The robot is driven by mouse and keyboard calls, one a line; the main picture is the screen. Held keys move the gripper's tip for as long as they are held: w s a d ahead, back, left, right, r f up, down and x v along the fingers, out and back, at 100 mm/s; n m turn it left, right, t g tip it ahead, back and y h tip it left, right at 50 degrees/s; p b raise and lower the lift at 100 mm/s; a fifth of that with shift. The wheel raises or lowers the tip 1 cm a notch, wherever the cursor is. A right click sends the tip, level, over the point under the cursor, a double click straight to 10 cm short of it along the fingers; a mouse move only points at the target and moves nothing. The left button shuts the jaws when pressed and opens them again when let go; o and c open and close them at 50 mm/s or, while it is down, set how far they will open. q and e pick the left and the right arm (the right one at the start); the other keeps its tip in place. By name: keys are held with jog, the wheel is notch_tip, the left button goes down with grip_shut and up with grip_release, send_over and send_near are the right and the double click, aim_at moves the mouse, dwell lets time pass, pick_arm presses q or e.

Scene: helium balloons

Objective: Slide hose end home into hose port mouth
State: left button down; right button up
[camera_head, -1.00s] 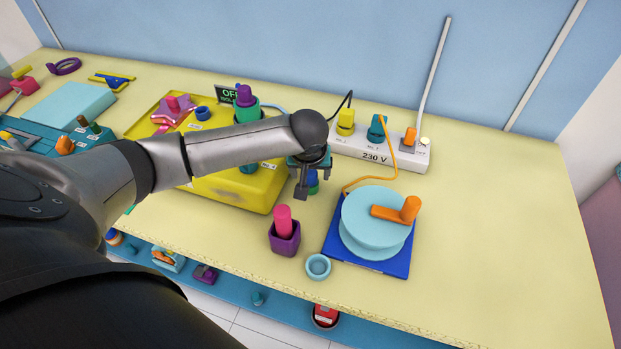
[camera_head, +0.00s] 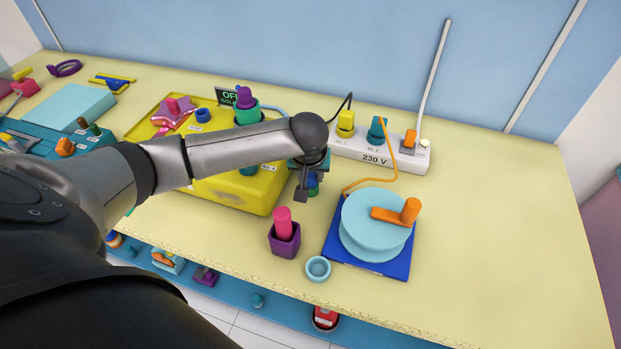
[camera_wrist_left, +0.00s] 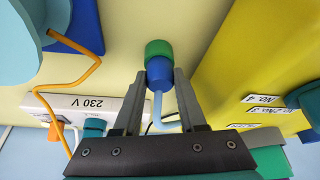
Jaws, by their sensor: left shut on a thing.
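My left gripper (camera_head: 304,186) is shut, pointing down just right of the yellow box (camera_head: 262,192). In the left wrist view the gripper (camera_wrist_left: 161,76) holds a blue hose end (camera_wrist_left: 159,73) with a green tip (camera_wrist_left: 158,48) between its fingers. A light blue hose (camera_wrist_left: 157,108) runs back from it. The held piece (camera_head: 312,184) is partly hidden by the fingers in the head view. I cannot make out the hose port mouth for sure; my left arm covers part of the yellow box. My right gripper is not in view.
A white power strip (camera_head: 345,151) with plugs stands behind the gripper. A blue-based reel (camera_head: 372,240) with an orange crank is at right. A purple holder (camera_head: 284,242) with a pink peg and a light blue ring (camera_head: 318,268) stand in front. The table's right side is clear.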

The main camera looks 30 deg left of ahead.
aim_at(311, 176)
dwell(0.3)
pick_arm(q)
notch_tip(311, 176, up, 20)
jog(key=p, duration=0.3)
jog(key=c, duration=1.1)
grip_release()
grip_shut()
jog(key=shift+r, duration=0.1)
notch_tip(311, 176, up, 4)
jog(key=p, duration=0.6)
